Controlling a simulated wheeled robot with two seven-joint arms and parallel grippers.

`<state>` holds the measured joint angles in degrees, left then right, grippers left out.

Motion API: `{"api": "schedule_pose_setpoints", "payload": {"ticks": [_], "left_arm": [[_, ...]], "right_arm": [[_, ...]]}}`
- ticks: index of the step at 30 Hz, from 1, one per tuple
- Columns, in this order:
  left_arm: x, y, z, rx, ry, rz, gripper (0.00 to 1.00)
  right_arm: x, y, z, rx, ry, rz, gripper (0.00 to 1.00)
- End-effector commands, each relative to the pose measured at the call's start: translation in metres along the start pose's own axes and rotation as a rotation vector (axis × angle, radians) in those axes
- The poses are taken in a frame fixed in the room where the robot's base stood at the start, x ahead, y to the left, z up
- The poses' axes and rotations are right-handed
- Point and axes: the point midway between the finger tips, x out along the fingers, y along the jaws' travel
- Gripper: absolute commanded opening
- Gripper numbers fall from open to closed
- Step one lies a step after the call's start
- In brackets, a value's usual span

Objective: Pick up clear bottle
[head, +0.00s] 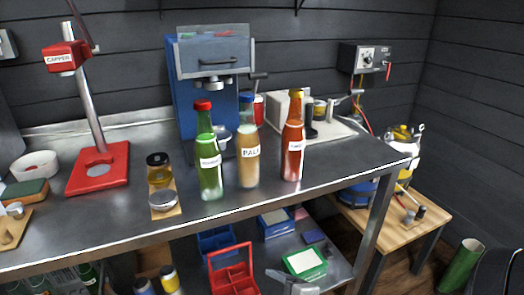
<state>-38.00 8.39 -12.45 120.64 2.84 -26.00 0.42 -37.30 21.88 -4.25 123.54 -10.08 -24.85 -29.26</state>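The bottle labelled PALE (248,154) looks like the clear one. It has see-through glass, a blue cap and pale tan contents, and stands upright on the steel bench (330,170). A green bottle with a red cap (208,155) stands close to its left. A red-brown bottle with a yellow cap (293,140) stands to its right, with a gap between. Neither gripper can be made out. A grey shape at the bottom edge (293,284) is cut off, and I cannot tell what it is.
A blue machine (190,85) stands behind the bottles. A red capper (98,168) and a jar (159,170) are to the left. A red carrier (232,272) and a green-rimmed box (304,262) are below the bench. The bench's front edge is clear right of the bottles.

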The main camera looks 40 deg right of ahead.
Motion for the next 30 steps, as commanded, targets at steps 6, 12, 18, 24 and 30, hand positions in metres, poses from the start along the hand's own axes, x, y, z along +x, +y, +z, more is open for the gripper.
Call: {"api": "schedule_pose_setpoints", "payload": {"ticks": [6, 12, 18, 24, 30], "left_arm": [[-0.001, 0.003, 0.012, -0.014, -0.018, 0.005, 0.36], [-0.001, 0.003, 0.008, -0.017, -0.007, 0.006, 0.36], [-0.001, 0.003, 0.003, -0.017, 0.004, 0.007, 0.36], [-0.002, 0.003, 0.001, -0.015, 0.005, 0.005, 0.36], [-0.002, 0.002, 0.003, -0.012, -0.004, 0.003, 0.36]], "right_arm": [[-0.011, 0.147, 0.014, -1.230, -0.124, 0.298, 0.79], [-0.029, 0.221, -0.012, -1.911, -0.292, 0.468, 0.79], [-0.025, 0.243, -0.024, -2.079, -0.352, 0.514, 0.79], [0.001, 0.256, -0.030, -2.074, -0.354, 0.512, 0.79], [0.026, 0.269, -0.037, -2.069, -0.353, 0.510, 0.79]]}}
